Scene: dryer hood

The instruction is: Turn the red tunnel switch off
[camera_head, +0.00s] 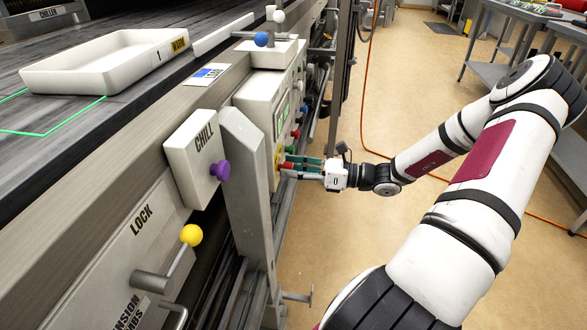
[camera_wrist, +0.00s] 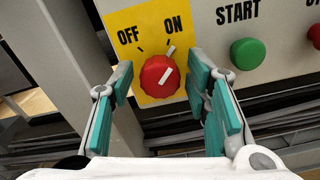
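The red tunnel switch (camera_wrist: 158,77) is a round knob on a yellow plate (camera_wrist: 128,18) marked OFF on the left and ON on the right. Its white pointer line tilts up and right, toward the mark under ON. My gripper (camera_wrist: 160,86) is open, with one teal-padded finger on each side of the knob. A gap shows between the left finger and the knob; the right finger is closer, and I cannot tell whether it touches. In the head view my gripper (camera_head: 299,164) is at the front of the white control box (camera_head: 262,105), and its fingers partly hide the switch.
A green START button (camera_wrist: 247,53) is just right of my right finger. A grey post (camera_head: 245,180) stands left of the control box. The CHILL box (camera_head: 193,150) with a purple knob (camera_head: 220,170) is nearer. Open floor lies to the right, crossed by an orange cable (camera_head: 367,100).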

